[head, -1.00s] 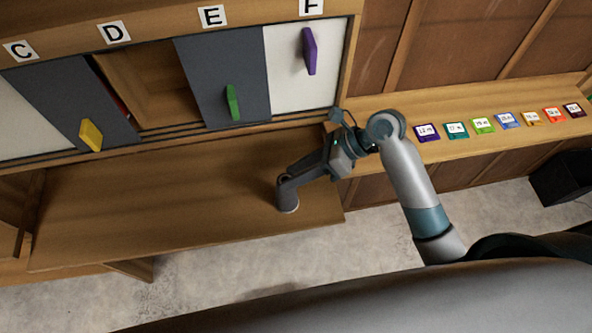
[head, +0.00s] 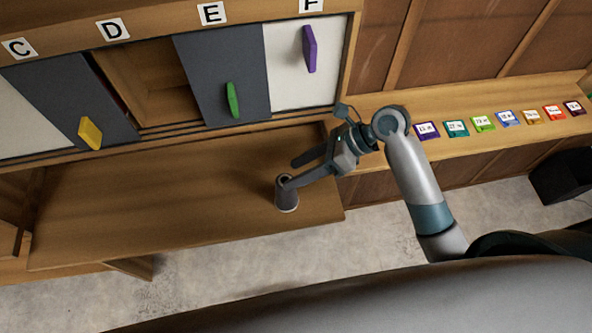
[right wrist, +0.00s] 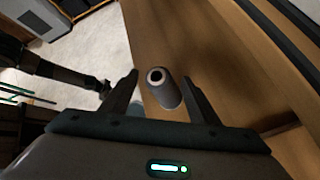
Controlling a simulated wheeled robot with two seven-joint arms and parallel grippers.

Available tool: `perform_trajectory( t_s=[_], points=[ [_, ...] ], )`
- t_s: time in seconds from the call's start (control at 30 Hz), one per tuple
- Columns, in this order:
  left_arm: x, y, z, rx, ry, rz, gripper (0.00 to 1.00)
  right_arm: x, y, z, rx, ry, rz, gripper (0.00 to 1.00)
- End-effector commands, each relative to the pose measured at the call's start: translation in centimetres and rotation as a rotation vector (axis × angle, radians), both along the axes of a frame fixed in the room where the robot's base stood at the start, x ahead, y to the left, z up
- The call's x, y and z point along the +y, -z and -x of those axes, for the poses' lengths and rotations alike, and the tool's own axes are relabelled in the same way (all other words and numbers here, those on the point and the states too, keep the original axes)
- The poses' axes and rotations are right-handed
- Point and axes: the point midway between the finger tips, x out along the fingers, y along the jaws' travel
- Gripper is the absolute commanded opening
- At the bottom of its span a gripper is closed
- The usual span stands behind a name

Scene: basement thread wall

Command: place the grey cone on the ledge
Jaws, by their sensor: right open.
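The grey cone (head: 288,197) stands upright on the wooden ledge (head: 150,200), near its front right part. In the right wrist view the cone (right wrist: 163,90) shows its narrow top with a dark hole. My right gripper (head: 290,171) is open at the cone. One finger is close by the cone's top and the other is apart from it, towards the wall. In the right wrist view the fingers (right wrist: 160,76) are spread with the cone between them. My left gripper is not in view.
Behind the ledge are sliding panels with a yellow handle (head: 89,133), a green handle (head: 232,100) and a purple handle (head: 309,49). A narrow shelf (head: 400,105) at right holds several coloured labelled squares. The ledge's left and middle are clear.

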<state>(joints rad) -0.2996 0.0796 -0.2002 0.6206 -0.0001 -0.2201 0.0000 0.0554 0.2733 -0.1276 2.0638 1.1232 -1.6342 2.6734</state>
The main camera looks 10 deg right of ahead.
Motion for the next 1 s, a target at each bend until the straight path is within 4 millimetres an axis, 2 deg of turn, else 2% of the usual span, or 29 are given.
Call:
perform_trajectory(
  t_s=[0.6, 1.0],
  points=[
    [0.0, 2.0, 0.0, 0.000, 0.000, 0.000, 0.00, -7.4, -6.0, 0.6, -0.003, 0.001, 0.004, 0.55],
    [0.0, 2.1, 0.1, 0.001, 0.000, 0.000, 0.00, -8.3, -7.0, 0.8, 0.000, -0.001, 0.001, 0.55]
  ],
)
